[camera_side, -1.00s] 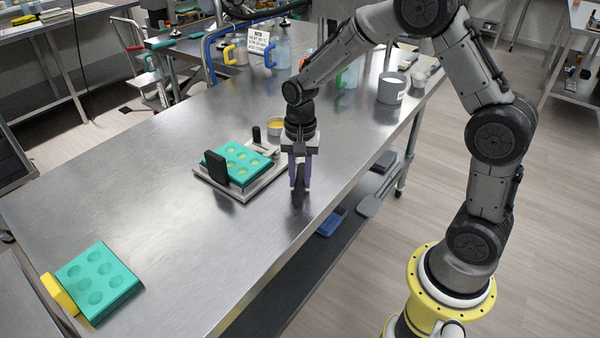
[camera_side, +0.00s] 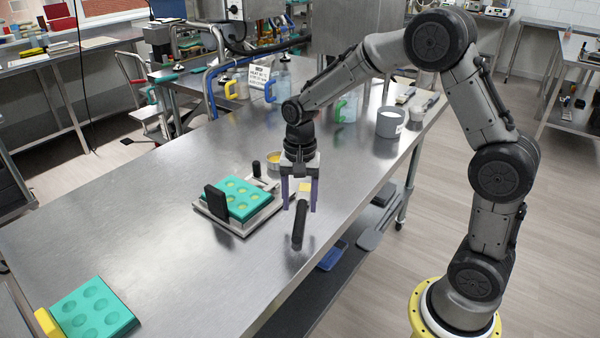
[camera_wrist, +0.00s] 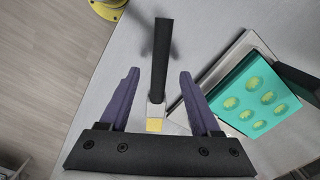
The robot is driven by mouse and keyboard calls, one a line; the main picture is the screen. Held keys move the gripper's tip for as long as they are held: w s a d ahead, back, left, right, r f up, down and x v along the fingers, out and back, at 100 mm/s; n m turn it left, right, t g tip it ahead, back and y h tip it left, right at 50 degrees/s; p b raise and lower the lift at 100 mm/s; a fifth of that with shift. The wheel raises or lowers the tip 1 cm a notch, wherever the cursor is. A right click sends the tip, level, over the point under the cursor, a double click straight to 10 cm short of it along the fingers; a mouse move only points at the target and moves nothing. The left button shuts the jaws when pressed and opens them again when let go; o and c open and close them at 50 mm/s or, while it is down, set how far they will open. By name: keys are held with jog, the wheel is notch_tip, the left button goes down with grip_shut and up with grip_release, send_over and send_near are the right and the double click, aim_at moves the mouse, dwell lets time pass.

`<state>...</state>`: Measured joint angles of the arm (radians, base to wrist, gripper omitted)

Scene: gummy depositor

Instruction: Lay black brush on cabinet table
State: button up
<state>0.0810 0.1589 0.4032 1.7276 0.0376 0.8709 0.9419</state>
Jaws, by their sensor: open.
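The black brush (camera_side: 299,226) has a dark handle and a pale yellow bristle end. In the side view it is at the table's right edge, just below my gripper (camera_side: 299,205). My gripper is open, with its purple fingers apart on either side of the brush. In the wrist view the brush (camera_wrist: 161,58) runs between the spread fingers (camera_wrist: 159,75), with gaps on both sides. I cannot tell whether it lies fully flat on the table. The steel table (camera_side: 150,235) is the long surface under it.
A green mould (camera_side: 239,199) sits in a metal frame just left of my gripper. Another green mould (camera_side: 94,312) is at the near left. A small cup (camera_side: 273,160), a grey pot (camera_side: 390,122) and jugs stand farther back. The table's middle left is clear.

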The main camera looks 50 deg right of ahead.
notch_tip(320, 180, up, 10)
jog(key=shift+d+r, duration=0.15)
jog(key=shift+r, duration=0.05)
jog(key=shift+r, duration=0.1)
notch_tip(320, 180, up, 6)
jog(key=t, duration=0.2)
send_over(300, 215)
jog(key=s+a, duration=0.1)
jog(key=s, duration=0.2)
jog(key=s+a+r+n+t, duration=0.1)
jog(key=s+r+n+t, duration=0.15)
jog(key=s, duration=0.65)
jog(key=s+f+n+t, duration=0.1)
jog(key=s+f+n, duration=0.4)
jog(key=s+n, duration=0.4)
jog(key=shift+s+a+f, duration=0.15)
jog(key=shift+s+a, duration=0.2)
jog(key=shift+s, duration=0.2)
